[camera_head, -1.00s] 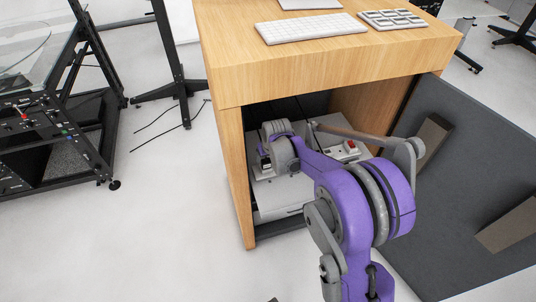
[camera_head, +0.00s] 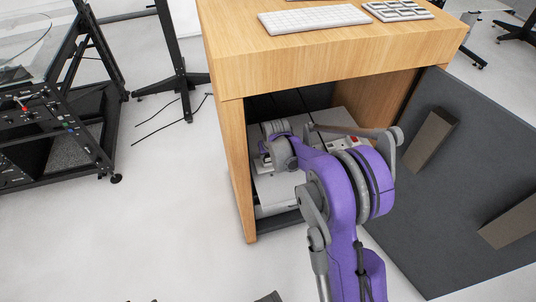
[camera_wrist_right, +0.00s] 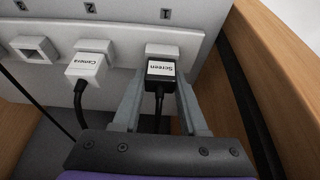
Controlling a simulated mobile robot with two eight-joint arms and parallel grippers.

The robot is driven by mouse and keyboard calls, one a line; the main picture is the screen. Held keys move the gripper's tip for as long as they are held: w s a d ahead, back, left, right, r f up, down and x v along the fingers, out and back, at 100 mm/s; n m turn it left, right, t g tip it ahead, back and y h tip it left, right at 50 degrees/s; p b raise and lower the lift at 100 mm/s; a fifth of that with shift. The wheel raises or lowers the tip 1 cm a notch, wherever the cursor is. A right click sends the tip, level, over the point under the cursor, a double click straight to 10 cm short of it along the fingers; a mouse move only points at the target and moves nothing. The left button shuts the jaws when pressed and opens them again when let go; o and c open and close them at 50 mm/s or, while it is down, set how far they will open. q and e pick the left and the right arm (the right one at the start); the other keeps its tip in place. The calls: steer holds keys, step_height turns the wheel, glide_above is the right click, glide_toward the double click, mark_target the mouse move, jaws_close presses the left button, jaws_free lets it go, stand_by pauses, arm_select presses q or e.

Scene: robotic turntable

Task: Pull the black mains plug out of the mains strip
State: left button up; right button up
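In the right wrist view a black plug labelled "Screen" (camera_wrist_right: 161,70) sits in the rightmost visible socket of a pale socket panel (camera_wrist_right: 120,50). A black cable leaves it towards my gripper. The two grey fingers of my right gripper (camera_wrist_right: 161,80) lie one on each side of this plug, very near it; I cannot tell whether they press on it. In the head view my right gripper (camera_head: 266,160) is inside the cabinet at the left, partly hidden by my arm. A white unit with a red switch (camera_head: 352,141) shows behind my forearm; I cannot tell which unit is the mains strip.
A white plug labelled "Camera" (camera_wrist_right: 87,70) sits left of the black one. The cabinet's wooden side wall (camera_wrist_right: 265,60) is close on the right. A wooden top (camera_head: 330,60) overhangs the opening. A grey panel (camera_head: 450,190) lies to the right.

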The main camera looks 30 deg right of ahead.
jaws_close()
steer(key=shift+r, duration=0.1)
steer(key=shift+r+p, duration=1.35)
steer(key=shift+r, duration=0.75)
